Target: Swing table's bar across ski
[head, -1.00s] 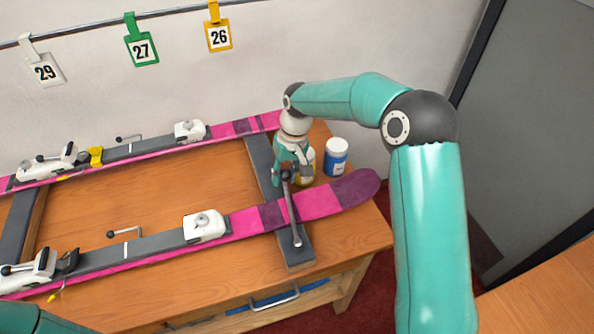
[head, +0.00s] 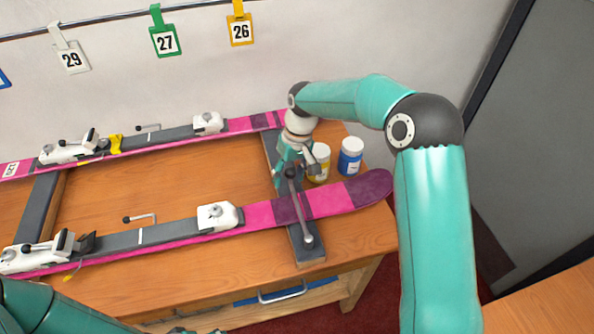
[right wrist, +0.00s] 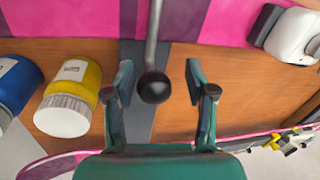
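The table's grey bar (head: 299,207) lies over the right part of the near pink ski (head: 258,214), slanting slightly across it in the head view. Its black ball knob shows in the right wrist view (right wrist: 154,87). My right gripper (head: 293,168) is at the far end of the bar. In the right wrist view its two fingers (right wrist: 158,95) are spread, one on each side of the knob, with gaps on both sides. My left arm shows at the lower left of the head view; its gripper is out of the picture.
A yellow jar (head: 319,162) and a blue jar (head: 350,156) with white lids stand just right of my right gripper. The far ski (head: 243,124) lies behind. Number tags hang from a rail (head: 110,22). The wooden bench top (head: 190,175) between the skis is mostly clear.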

